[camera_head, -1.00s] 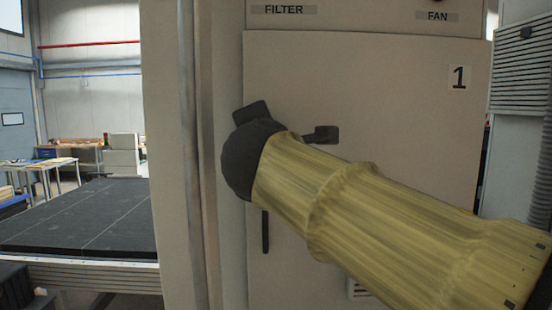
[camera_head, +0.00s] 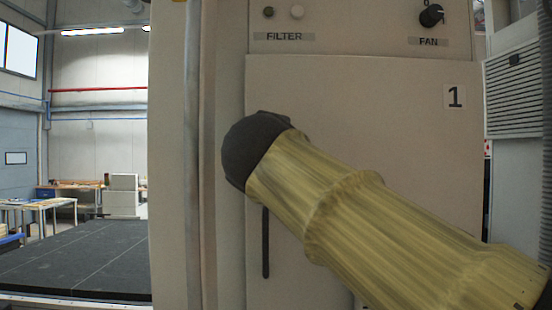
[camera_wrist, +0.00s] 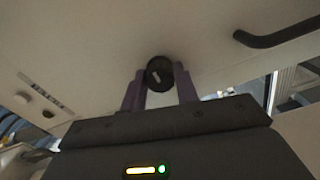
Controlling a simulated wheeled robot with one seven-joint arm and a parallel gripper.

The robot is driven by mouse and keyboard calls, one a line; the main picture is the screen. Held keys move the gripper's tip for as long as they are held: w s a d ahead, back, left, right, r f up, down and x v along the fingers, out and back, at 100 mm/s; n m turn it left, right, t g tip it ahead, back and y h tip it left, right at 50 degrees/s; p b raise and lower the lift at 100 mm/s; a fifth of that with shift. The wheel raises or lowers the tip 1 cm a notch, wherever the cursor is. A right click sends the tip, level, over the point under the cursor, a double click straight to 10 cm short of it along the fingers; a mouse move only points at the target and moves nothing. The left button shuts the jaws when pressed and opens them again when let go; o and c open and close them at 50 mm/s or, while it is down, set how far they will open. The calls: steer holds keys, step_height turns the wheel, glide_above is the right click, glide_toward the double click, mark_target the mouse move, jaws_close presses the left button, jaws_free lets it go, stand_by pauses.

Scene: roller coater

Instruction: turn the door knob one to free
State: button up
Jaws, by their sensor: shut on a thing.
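The door knob (camera_wrist: 160,74) is small, round and black with a pale mark, on the light cabinet door. It shows in the wrist view between the two purple fingers of my gripper (camera_wrist: 159,70). My gripper is shut on the knob. The pale mark slants in the wrist view. In the head view the knob and my fingers are hidden behind my own arm. The door (camera_head: 400,130) bears the number 1 and looks closed.
A long black door handle (camera_head: 265,243) runs down the door's left side; it also shows in the wrist view (camera_wrist: 280,34). A FAN knob (camera_head: 431,15) sits above the door. A dark flat table (camera_head: 80,255) stands at left.

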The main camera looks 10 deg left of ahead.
steer(key=shift+f, duration=0.1)
steer(key=o, duration=1)
